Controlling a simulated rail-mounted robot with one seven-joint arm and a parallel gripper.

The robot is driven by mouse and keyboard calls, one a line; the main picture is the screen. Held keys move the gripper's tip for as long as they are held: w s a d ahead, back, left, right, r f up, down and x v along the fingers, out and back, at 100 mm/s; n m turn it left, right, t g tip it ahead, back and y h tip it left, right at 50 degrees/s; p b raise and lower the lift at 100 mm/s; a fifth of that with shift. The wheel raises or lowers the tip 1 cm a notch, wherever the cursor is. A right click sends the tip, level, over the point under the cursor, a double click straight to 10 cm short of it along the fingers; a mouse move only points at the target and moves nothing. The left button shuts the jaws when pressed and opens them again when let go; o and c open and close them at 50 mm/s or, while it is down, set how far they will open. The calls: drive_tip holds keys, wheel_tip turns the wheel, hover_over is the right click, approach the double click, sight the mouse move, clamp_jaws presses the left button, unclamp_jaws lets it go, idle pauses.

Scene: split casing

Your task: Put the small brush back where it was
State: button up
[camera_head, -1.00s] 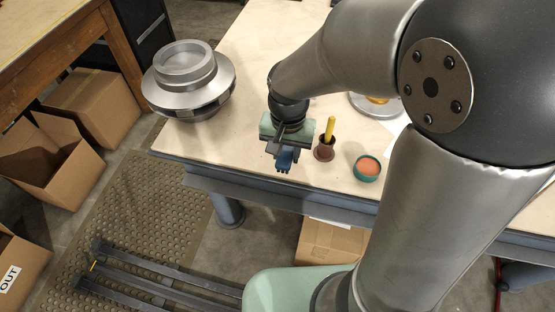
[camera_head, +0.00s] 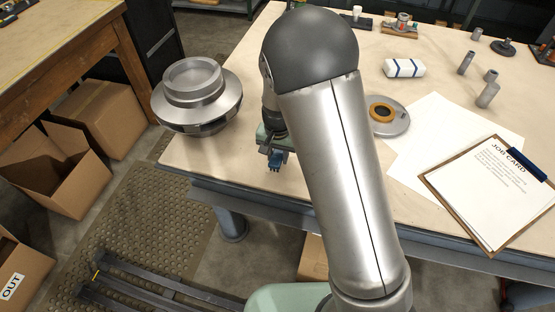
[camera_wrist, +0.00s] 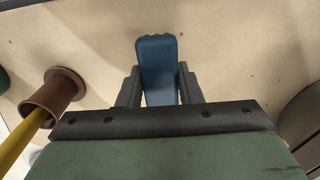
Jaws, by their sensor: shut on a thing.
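My gripper (camera_head: 272,148) is over the front edge area of the workbench, left of my forearm in the head view. In the wrist view my gripper (camera_wrist: 160,86) is shut on a blue piece (camera_wrist: 156,62) with a wavy end, which also shows in the head view (camera_head: 277,161). I cannot tell whether this piece is the small brush. In the wrist view a brown cup (camera_wrist: 50,95) stands left of the fingers, with a yellow handle (camera_wrist: 16,138) sticking out of it. My arm hides the cup in the head view.
A large round metal casing part (camera_head: 197,95) sits at the bench's left corner. A grey disc with an orange ring (camera_head: 388,116), white paper (camera_head: 425,135), a job card clipboard (camera_head: 490,190) and a white-blue bundle (camera_head: 404,68) lie to the right. Open bench (camera_head: 225,150) shows left of my gripper.

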sight(278, 162)
drive_tip(key=shift+f, duration=1.55)
drive_tip(key=shift+f, duration=0.1)
drive_tip(key=shift+f, duration=0.15)
drive_tip(key=o, duration=1.1)
wheel_tip(278, 162, up, 13)
drive_tip(key=shift+f+b, duration=0.2)
drive_tip(key=shift+b, duration=0.2)
drive_tip(key=s+d+r+n, duration=0.1)
drive_tip(key=s+d, duration=0.3)
drive_tip(key=s, duration=0.4)
drive_tip(key=s+d+r+n, duration=0.1)
drive_tip(key=s+d+r, duration=0.3)
drive_tip(key=s, duration=0.4)
drive_tip(key=s+d+r+n, duration=0.1)
drive_tip(key=s+d+r, duration=0.1)
drive_tip(key=s+d, duration=0.4)
drive_tip(key=shift+s+r+n+t, duration=0.25)
drive_tip(key=shift+s+n+t, duration=0.05)
drive_tip(key=shift+s, duration=0.6)
